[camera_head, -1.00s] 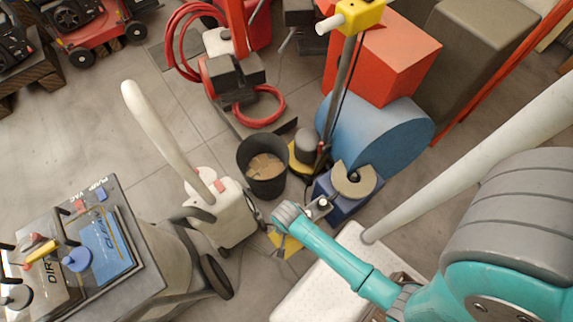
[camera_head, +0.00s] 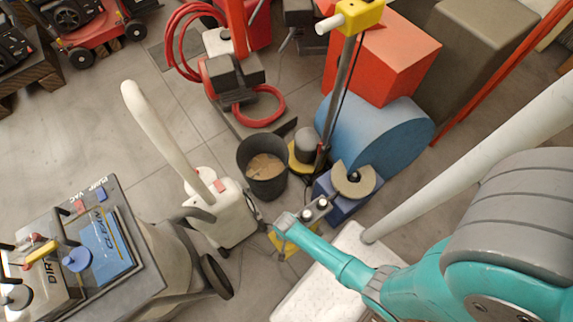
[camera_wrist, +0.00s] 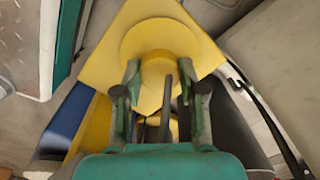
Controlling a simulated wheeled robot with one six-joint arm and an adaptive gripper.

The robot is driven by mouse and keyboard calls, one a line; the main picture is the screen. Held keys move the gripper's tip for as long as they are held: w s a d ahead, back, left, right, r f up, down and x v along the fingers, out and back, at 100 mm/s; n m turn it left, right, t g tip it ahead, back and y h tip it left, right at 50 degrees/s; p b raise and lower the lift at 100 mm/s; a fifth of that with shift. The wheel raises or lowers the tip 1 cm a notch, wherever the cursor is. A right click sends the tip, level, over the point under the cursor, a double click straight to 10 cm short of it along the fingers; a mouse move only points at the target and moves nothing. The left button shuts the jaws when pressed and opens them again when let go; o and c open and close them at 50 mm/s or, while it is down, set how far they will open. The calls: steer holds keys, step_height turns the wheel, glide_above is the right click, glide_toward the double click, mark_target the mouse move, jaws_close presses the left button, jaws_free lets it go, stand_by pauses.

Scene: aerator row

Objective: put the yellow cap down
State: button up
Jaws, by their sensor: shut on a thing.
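The yellow cap (camera_wrist: 160,45) is a square yellow plate with a raised round disc and a round middle part. It fills the upper middle of the wrist view. My gripper (camera_wrist: 160,80) has its two green-grey fingers on either side of the round middle part and is shut on it. In the head view, yellow (camera_head: 281,243) shows just below the teal end of my arm, beside the cream machine. My fingers are hard to make out there. What lies directly under the cap is mostly hidden.
A black bucket (camera_head: 262,170) stands behind my gripper. A cream machine (camera_head: 225,215) with a tall curved handle is to its left. A blue unit (camera_head: 345,195) and a white ridged box (camera_head: 325,285) are to its right. Open tiled floor (camera_head: 90,125) lies at left.

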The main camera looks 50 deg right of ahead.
steer(key=shift+f, duration=0.15)
steer(key=o, duration=1.1)
steer(key=shift+o, duration=0.2)
steer(key=s+r+n+t, duration=0.3)
steer(key=s+r+t, duration=0.1)
steer(key=r, duration=1.4)
steer(key=s+r+n+t, duration=0.4)
steer(key=s+r+t, duration=0.1)
steer(key=r, duration=1.3)
steer(key=s+r+n+t, duration=0.4)
steer(key=r+t, duration=0.2)
steer(key=r, duration=1.2)
steer(key=shift+s, duration=0.25)
